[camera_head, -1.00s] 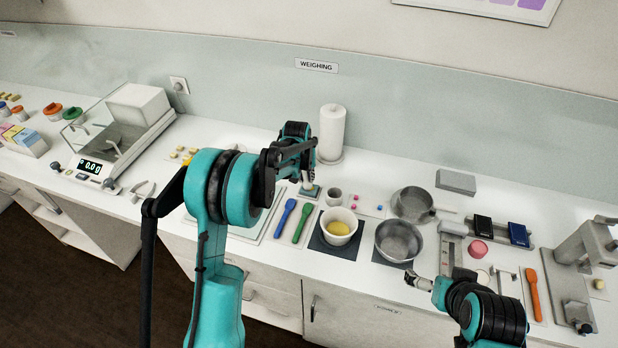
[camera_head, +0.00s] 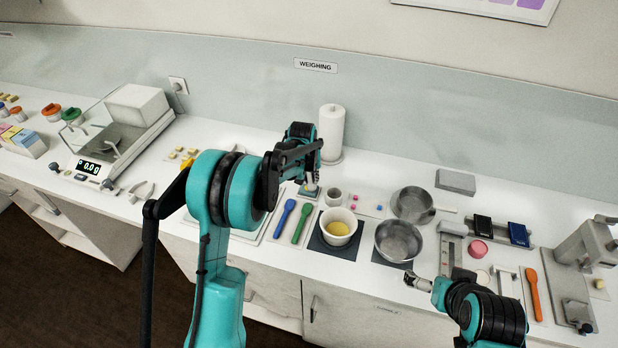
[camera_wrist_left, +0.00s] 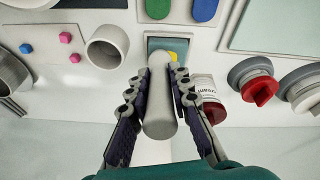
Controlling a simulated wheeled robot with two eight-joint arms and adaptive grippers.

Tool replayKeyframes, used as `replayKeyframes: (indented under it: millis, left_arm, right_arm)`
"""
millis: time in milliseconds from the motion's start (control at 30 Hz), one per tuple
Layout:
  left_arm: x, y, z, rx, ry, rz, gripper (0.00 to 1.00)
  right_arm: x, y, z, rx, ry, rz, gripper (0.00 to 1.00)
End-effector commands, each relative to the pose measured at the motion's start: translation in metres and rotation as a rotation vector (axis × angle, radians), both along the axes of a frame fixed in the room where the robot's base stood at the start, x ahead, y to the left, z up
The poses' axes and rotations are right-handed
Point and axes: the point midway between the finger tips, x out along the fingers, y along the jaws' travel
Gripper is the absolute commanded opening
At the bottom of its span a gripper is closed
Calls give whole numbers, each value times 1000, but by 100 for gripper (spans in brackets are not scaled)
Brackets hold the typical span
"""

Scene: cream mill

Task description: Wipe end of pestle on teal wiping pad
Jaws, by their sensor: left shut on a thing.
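My left gripper (camera_head: 313,176) is shut on the pestle, a pale grey rod (camera_wrist_left: 159,105) that sits between the two dark fingers in the left wrist view. The pestle's far end is over the teal wiping pad (camera_wrist_left: 183,43), which also shows in the head view (camera_head: 304,194). A yellow patch (camera_wrist_left: 175,56) shows on the pad beside the pestle's end. I cannot tell whether the end touches the pad. My right gripper (camera_head: 418,283) is low at the counter's front edge, and its finger opening is unclear.
A grey cup (camera_wrist_left: 107,47) stands close beside the pad. A white bowl (camera_head: 338,242) with yellow contents sits on a dark mat. Blue (camera_head: 284,218) and green (camera_head: 301,222) spatulas lie in front. A paper roll (camera_head: 332,132) stands behind.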

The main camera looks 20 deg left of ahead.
Motion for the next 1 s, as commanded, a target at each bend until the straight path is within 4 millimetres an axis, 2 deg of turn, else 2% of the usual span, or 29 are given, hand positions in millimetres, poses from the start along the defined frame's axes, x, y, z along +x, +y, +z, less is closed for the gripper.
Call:
replayKeyframes:
  millis: [800,1000]
  left_arm:
    - [0,0,57,0,0,0,0]
    - [0,0,60,0,0,0,0]
  right_arm:
    - [0,0,31,0,0,0,100]
    - [0,0,32,0,0,0,100]
